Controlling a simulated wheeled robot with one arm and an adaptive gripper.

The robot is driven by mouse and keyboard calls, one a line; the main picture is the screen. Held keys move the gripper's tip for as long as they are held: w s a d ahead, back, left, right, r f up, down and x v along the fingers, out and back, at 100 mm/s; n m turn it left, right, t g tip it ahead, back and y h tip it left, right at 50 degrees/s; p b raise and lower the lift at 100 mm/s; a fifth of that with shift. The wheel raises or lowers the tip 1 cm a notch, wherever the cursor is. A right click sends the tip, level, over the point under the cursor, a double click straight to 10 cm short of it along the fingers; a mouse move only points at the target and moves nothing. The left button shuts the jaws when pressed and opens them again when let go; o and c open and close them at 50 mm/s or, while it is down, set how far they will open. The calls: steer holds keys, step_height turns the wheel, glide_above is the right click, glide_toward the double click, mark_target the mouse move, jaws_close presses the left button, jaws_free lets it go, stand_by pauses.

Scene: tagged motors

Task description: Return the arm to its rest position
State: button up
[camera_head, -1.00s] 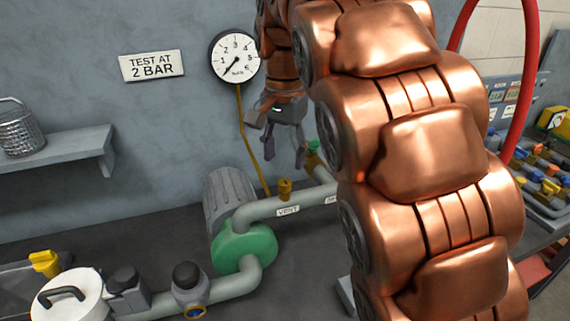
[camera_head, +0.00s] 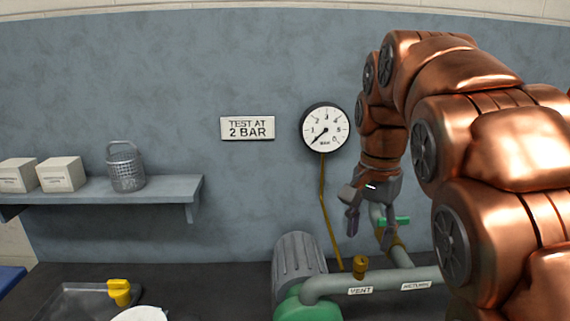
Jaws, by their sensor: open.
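My copper-coloured arm (camera_head: 500,150) fills the right side of the head view, arching up and then bending down at its far end. My gripper (camera_head: 362,215) hangs from it, pointing down, its dark fingers apart and empty. It is in front of the wall, below and right of the round pressure gauge (camera_head: 325,127). Behind or beside it is a pipe with a green-handled valve (camera_head: 394,221); I cannot tell whether they touch. My arm hides what lies to the right.
A motor with a green pump (camera_head: 308,300) and a pipe (camera_head: 335,287) labelled VENT and RETURN stand below the gripper. A shelf (camera_head: 150,190) at left bears two boxes (camera_head: 60,174) and a wire basket (camera_head: 126,167). A yellow tap (camera_head: 119,291) is at lower left.

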steer(key=s+f+n+p, duration=0.2)
steer(key=s+f+n, duration=0.2)
steer(key=s+f, duration=0.3)
steer(key=s+f+n+g+p, duration=0.1)
steer(key=s+f+n, duration=0.3)
steer(key=s, duration=1.4)
step_height(320, 180, down, 4)
steer(key=shift+s+r+n+g+p, duration=0.15)
steer(key=shift+s+n+g+p, duration=0.2)
steer(key=shift+p, duration=0.25)
